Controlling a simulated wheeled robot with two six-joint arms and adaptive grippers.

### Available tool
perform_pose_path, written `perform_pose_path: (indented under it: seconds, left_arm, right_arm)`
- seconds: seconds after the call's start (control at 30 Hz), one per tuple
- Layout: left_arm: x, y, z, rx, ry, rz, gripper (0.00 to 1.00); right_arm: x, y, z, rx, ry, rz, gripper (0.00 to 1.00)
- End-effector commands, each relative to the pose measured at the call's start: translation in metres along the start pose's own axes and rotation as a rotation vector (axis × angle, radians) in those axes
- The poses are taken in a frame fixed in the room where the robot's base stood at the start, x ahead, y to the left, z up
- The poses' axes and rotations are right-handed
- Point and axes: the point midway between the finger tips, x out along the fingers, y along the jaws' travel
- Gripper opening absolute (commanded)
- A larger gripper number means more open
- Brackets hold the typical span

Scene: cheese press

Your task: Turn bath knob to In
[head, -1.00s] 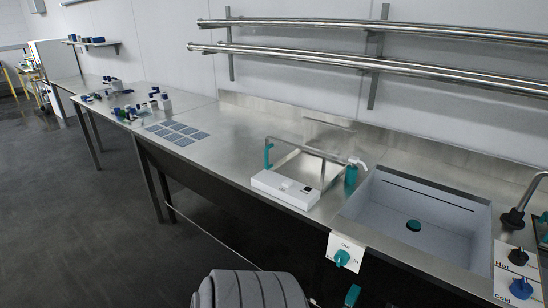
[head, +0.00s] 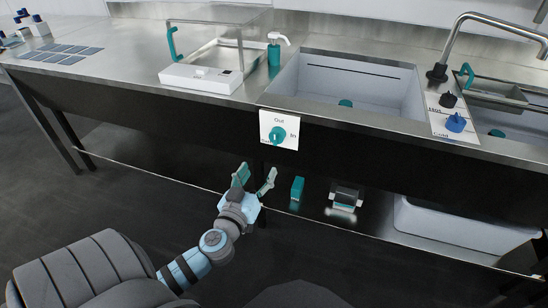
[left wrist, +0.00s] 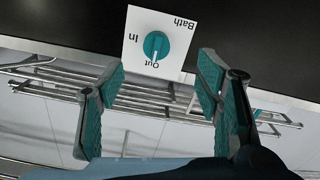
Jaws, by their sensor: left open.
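The bath knob (head: 277,136) is a round teal knob on a white plate (head: 292,142) on the front of the counter. Its labels show Out at the top and In at the right. In the left wrist view the plate appears upside down, and the white mark on the knob (left wrist: 156,45) points to Out. My left gripper (head: 255,176) is open and empty, below and slightly left of the plate, apart from it. In the left wrist view its two teal-padded fingers (left wrist: 162,90) stand apart, with the knob ahead between them. My right gripper is not in view.
Above the plate are a sink basin (head: 350,83), a white device (head: 200,78) and a teal soap bottle (head: 274,54). Black and blue tap knobs (head: 455,122) are at right. A low shelf holds a teal block (head: 297,187) and a white tub (head: 455,230). The space before the plate is clear.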

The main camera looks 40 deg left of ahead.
Motion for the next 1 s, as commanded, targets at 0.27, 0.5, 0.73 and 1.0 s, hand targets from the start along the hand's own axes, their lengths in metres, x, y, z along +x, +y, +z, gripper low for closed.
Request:
perform_pose_path:
  seconds: [0.27,0.5,0.73,1.0]
  left_arm:
    - [0.053,0.006,-0.018,-0.023,0.030,0.010,0.59]
    - [0.117,0.007,-0.018,-0.023,0.027,0.010,0.59]
    - [0.142,0.007,-0.017,-0.022,0.024,0.011,0.59]
    - [0.142,0.007,-0.017,-0.022,0.024,0.011,0.54]
  right_arm:
    - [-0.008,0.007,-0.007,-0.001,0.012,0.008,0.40]
    - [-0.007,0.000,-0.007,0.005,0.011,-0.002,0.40]
    - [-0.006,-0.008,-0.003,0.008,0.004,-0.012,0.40]
    - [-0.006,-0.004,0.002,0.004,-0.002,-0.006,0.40]
